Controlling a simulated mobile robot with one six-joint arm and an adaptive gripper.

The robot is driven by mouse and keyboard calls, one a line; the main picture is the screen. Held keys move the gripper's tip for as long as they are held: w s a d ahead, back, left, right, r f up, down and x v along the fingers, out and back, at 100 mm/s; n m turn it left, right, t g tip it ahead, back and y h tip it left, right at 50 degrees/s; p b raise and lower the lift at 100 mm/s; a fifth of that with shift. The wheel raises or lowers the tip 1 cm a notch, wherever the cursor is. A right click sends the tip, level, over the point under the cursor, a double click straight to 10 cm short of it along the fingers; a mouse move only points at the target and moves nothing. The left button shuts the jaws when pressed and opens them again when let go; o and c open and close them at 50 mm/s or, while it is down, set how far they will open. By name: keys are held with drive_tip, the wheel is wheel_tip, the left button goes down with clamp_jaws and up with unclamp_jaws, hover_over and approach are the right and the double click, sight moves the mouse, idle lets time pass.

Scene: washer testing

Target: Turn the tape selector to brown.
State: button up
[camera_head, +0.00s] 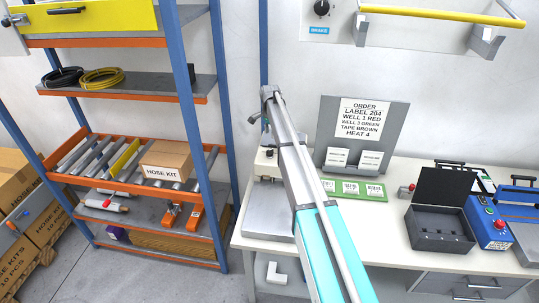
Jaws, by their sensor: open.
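My arm reaches up from the bottom centre, and my gripper (259,108) is at its far end, small and dark, open and empty in front of the pale wall. I cannot make out a selector marked for tape. A pale device (264,165) with a small dark part stands on the bench at left, partly hidden by my arm. A grey order board (393,125) reads "LABEL 204, WELL 1 RED, WELL 3 GREEN, TAPE BROWN, HEAT 4". A blue machine (490,232) with a red knob (499,224) stands at the bench's right.
A shelf rack (187,98) stands left. A black knob (322,8) marked "BRAKE" is above, beside a yellow bar (440,13).

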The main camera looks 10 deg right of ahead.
sight(270, 150)
drive_tip(key=shift+f+b, duration=5)
drive_tip(key=shift+f, duration=0.35)
clamp_jaws()
